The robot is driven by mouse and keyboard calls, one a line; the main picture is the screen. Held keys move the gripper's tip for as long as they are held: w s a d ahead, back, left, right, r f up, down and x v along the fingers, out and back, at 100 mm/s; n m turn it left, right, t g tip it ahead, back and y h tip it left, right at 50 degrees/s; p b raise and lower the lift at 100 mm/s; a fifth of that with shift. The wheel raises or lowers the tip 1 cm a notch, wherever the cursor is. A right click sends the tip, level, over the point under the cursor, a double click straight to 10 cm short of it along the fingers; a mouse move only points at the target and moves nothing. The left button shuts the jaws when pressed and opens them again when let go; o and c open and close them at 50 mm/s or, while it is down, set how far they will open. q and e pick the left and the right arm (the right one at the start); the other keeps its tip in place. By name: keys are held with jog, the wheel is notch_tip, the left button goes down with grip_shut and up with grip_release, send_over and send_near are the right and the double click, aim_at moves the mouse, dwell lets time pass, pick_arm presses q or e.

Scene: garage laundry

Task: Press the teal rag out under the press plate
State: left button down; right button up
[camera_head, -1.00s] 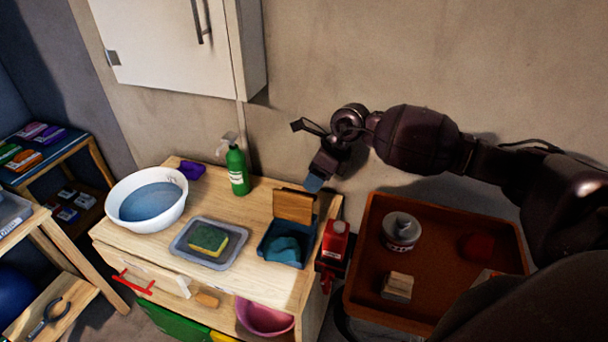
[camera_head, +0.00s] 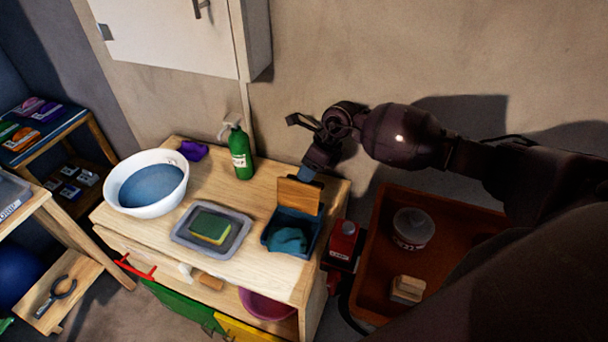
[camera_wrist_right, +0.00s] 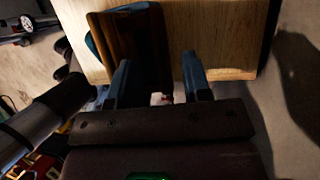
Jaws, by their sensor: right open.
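The teal rag (camera_head: 287,240) lies bunched in a small blue box (camera_head: 270,247) at the right end of the wooden bench. The wooden press plate (camera_head: 299,196) stands upright at the box's back edge, clear of the rag. My right gripper (camera_head: 307,173) is just behind the plate's top edge in the head view. In the right wrist view, its two blue fingers (camera_wrist_right: 155,78) are apart with nothing held between them, close to the brown plate (camera_wrist_right: 133,40). I cannot tell whether they touch it. My left gripper is not in view.
A grey tray with a sponge (camera_head: 210,228), a white basin (camera_head: 147,184) and a green spray bottle (camera_head: 240,155) share the bench (camera_head: 205,180). A red can (camera_head: 343,240) and an orange-brown tray (camera_head: 375,290) stand to the right of the box.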

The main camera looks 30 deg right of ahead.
jog(key=shift+x, duration=1.65)
jog(key=shift+c, duration=0.3)
grip_shut()
